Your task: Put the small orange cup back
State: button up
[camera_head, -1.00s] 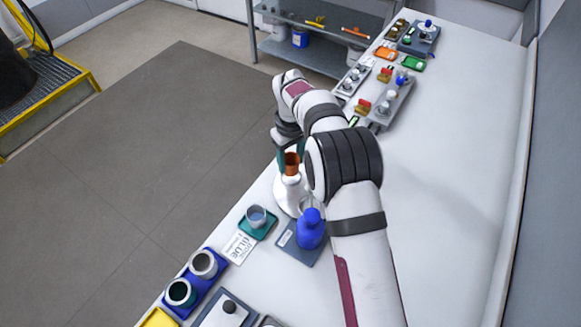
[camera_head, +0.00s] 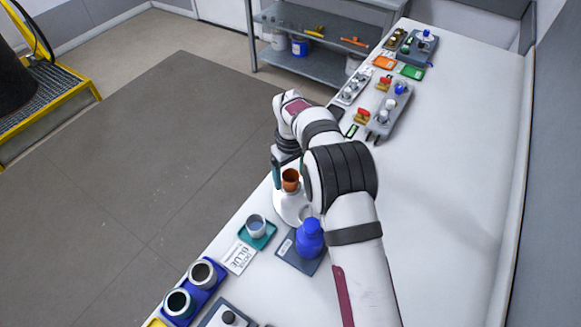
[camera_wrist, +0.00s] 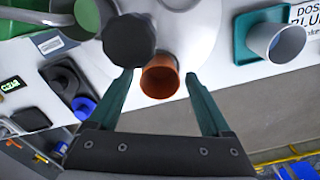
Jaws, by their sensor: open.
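The small orange cup (camera_head: 290,180) is at the white vessel (camera_head: 289,207) on the near part of the bench. In the wrist view the cup (camera_wrist: 160,79) shows its open mouth, close to the white vessel (camera_wrist: 185,35) and its dark knob (camera_wrist: 130,40). What the cup rests on is hidden. My gripper (camera_wrist: 160,84) is open, its teal fingertips on either side of the cup with a small gap at each side. In the head view my gripper (camera_head: 277,172) is partly hidden behind my arm.
A blue bottle (camera_head: 310,242) stands on a grey tray close by. A grey cup (camera_head: 256,226) sits on a teal tray (camera_head: 268,237), beside a printed card (camera_head: 238,258). An orange tray (camera_head: 384,62) and a green tray (camera_head: 411,72) lie far back. The bench's right side is clear.

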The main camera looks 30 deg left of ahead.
notch_tip(320, 180, up, 12)
jog(key=f, duration=0.1)
jog(key=s+d+r+m, duration=0.2)
jog(key=d+r+m, duration=0.25)
jog(key=d, duration=0.45)
jog(key=s+d+r+m, duration=0.25)
jog(key=d+r, duration=0.35)
jog(key=d, duration=0.4)
jog(key=s+d+f+m+y, duration=0.1)
jog(key=s+d+f+m, duration=0.1)
jog(key=s+d+m, duration=0.4)
jog(key=s+d+f+m, duration=0.1)
jog(key=s+d+m, duration=0.5)
jog(key=s, duration=0.8)
jog(key=shift+s+d+f+y, duration=0.3)
jog(key=shift+d+f+y, duration=0.1)
jog(key=shift+d, duration=0.8)
